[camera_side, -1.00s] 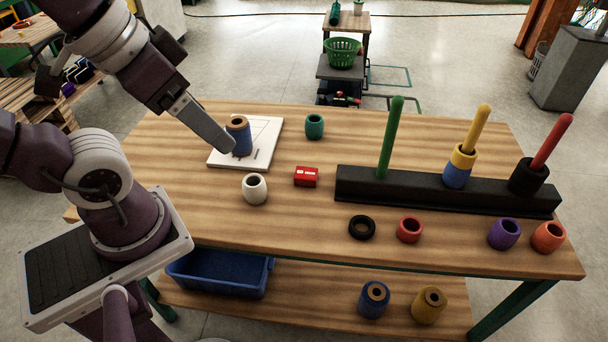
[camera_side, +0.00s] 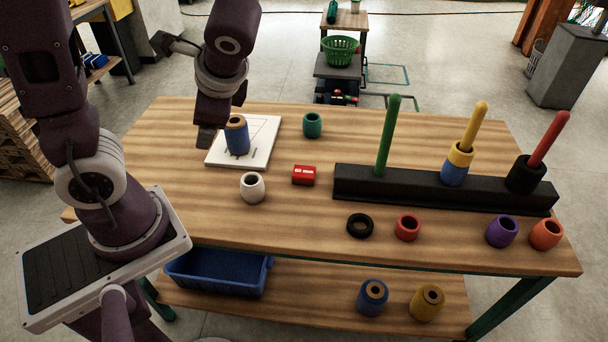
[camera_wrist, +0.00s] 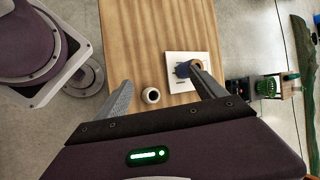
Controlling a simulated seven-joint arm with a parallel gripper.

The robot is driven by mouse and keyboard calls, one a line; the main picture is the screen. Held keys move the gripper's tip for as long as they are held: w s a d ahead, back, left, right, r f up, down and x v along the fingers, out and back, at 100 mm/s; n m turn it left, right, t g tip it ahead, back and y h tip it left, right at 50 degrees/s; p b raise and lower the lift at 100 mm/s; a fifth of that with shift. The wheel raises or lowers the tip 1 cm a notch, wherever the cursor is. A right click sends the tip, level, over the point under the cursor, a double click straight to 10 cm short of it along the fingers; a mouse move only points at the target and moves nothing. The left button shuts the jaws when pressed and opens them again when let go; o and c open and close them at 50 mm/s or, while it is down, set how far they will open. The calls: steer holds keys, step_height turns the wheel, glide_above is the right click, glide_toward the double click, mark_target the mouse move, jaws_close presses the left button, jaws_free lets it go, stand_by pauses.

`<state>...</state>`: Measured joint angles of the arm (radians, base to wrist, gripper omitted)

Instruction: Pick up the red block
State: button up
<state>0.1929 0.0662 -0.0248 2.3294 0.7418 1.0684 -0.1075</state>
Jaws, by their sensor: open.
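The red block (camera_side: 304,175) is small, with pale marks on it. It lies on the wooden table (camera_side: 420,250) near the middle in the side view, just right of a white ring (camera_side: 252,187). I do not see the red block in the wrist view. My gripper (camera_side: 205,138) points down over the left part of the table, well left of the red block. It is at the left edge of a white board (camera_side: 262,148) in the picture.
A blue spool (camera_side: 237,138) stands on the white board, close to my gripper in the picture. A green ring (camera_side: 313,125) is behind the red block. A black base (camera_side: 420,188) with upright pegs is to its right. Several loose rings lie along the front right.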

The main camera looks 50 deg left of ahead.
steer(key=w+a+f+m+t+y, duration=0.1)
steer(key=w+a+f+m+y, duration=0.25)
steer(key=w+f+m, duration=0.35)
steer(key=m+t+h, duration=0.2)
steer(key=m+t, duration=0.7)
steer(key=m, duration=0.5)
glide_toward(304, 170)
steer(key=x, duration=0.4)
steer(key=shift+w+d, duration=0.1)
steer(key=shift+w, duration=0.15)
steer(key=x, duration=0.6)
steer(key=shift+a+f, duration=0.25)
steer(key=shift+a, duration=0.1)
steer(key=c, duration=1.5)
